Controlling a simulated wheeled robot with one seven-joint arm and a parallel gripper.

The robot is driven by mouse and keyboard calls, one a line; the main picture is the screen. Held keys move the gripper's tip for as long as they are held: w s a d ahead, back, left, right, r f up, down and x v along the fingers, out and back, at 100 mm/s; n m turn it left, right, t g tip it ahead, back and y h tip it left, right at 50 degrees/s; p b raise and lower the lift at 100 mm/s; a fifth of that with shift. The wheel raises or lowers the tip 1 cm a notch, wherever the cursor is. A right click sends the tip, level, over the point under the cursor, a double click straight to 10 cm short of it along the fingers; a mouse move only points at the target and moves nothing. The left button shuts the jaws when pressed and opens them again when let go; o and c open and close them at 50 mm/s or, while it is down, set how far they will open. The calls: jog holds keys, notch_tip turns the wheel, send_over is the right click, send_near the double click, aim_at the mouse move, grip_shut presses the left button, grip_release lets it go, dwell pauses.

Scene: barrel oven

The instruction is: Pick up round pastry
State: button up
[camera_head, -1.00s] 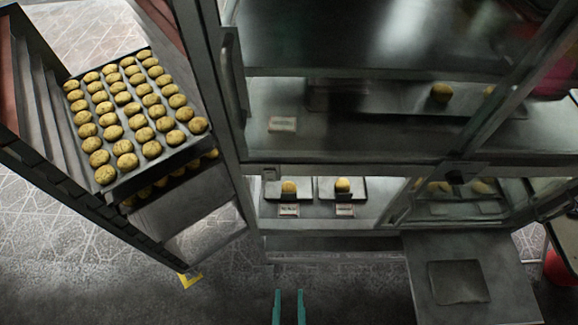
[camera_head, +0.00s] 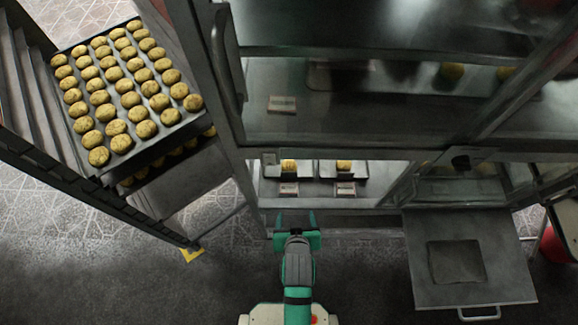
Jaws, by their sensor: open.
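Two round pastries sit on small dark trays inside the lit lower compartment of the cabinet. The left pastry (camera_head: 288,166) and the right pastry (camera_head: 344,166) each have a small label card in front. Many similar round pastries (camera_head: 130,99) fill a large tray (camera_head: 110,172) on the rack at the left. My gripper (camera_head: 296,217) is open and empty, with its two teal fingers pointing toward the cabinet. It is in front of the lower compartment, below the left pastry in the picture and apart from it.
The cabinet's lower opening (camera_head: 325,203) has a metal front edge. A flap (camera_head: 468,294) hangs open at the right of it. The rack's post (camera_head: 150,222) stands at the left. Glass-fronted upper shelves (camera_head: 350,110) overhang the lower compartment. Floor is clear at the lower left.

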jog(key=w+g, duration=0.1)
jog(key=w, duration=0.2)
jog(key=w+g, duration=0.1)
jog(key=w, duration=0.2)
jog(key=shift+a+r+g, duration=0.15)
jog(key=shift+g, duration=0.25)
jog(key=shift+w+a+r+n+g+y, duration=0.1)
jog(key=shift+w+r+n+g+y, duration=0.25)
jog(key=shift+w+g, duration=0.15)
send_over(289, 166)
jog(key=s, duration=0.3)
jog(key=shift+w+d, duration=0.15)
jog(key=shift+d, duration=0.05)
jog(key=shift+w, duration=0.15)
jog(key=shift+x, duration=2.6)
jog(key=c, duration=1.1)
